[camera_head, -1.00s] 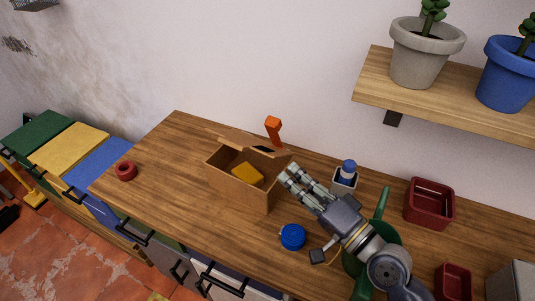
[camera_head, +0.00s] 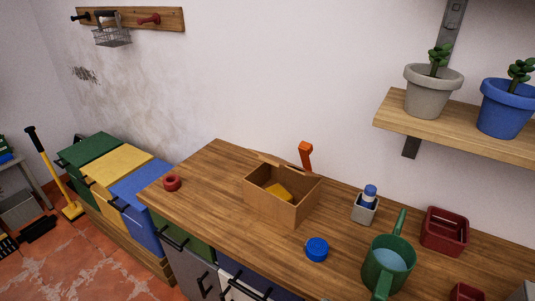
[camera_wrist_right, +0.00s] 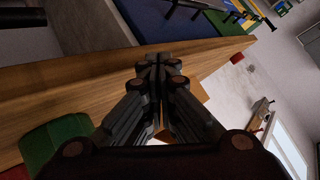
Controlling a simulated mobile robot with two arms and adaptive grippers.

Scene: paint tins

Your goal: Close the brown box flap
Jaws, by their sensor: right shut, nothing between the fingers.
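The brown box (camera_head: 270,206) stands open on the wooden worktop, with a yellow item (camera_head: 279,191) inside. A narrow brown flap (camera_head: 268,159) shows along its far edge, and the top is uncovered. My right gripper (camera_wrist_right: 156,62) shows only in the right wrist view, its fingers together and empty. A small brown patch, likely the box (camera_wrist_right: 199,97), shows behind the fingers there, mostly hidden. I cannot tell the distance between them. My left gripper is in neither view.
A blue round lid (camera_head: 316,249), a green watering can (camera_head: 389,262), a small pot with a blue-capped bottle (camera_head: 366,204) and red trays (camera_head: 444,232) stand right of the box. An orange-handled tool (camera_head: 305,156) is behind it.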

